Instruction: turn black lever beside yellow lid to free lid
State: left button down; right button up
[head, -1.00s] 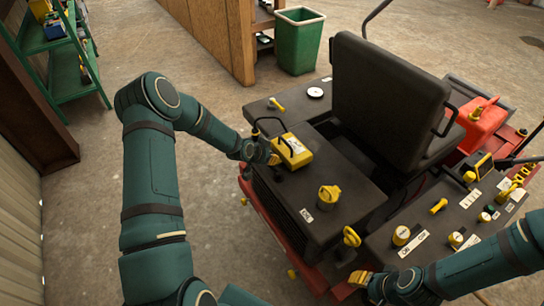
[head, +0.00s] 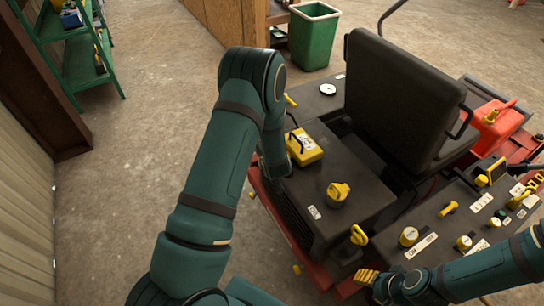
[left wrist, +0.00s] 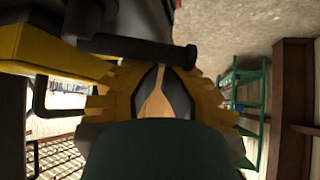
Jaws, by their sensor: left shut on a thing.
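The yellow lid (head: 304,146), with a pale label and a thin black wire handle (head: 293,132), sits on the black engine cover. In the left wrist view the lid's yellow side (left wrist: 60,57) shows at the upper left. The black lever (left wrist: 140,48) is a dark bar crossing in front of my left gripper (left wrist: 155,78). Its yellow fingers are shut on the lever.
A yellow cap (head: 338,191) and a yellow knob (head: 359,235) stand near the lid. The black seat (head: 405,95) rises behind. The right panel (head: 440,225) carries several knobs. A green bin (head: 313,37) and green shelf (head: 85,55) stand apart on open floor.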

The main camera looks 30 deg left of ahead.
pick_arm(q)
jog(key=shift+s+d, duration=0.35)
jog(key=shift+s, duration=0.3)
jog(key=shift+s+d, duration=0.3)
jog(key=shift+s, duration=0.1)
pick_arm(e)
jog(key=shift+r, duration=0.1)
pick_arm(q)
jog(key=shift+s+d+f, duration=0.2)
jog(key=shift+s+d, duration=0.05)
jog(key=shift+r, duration=0.1)
pick_arm(e)
jog(key=shift+r, duration=0.1)
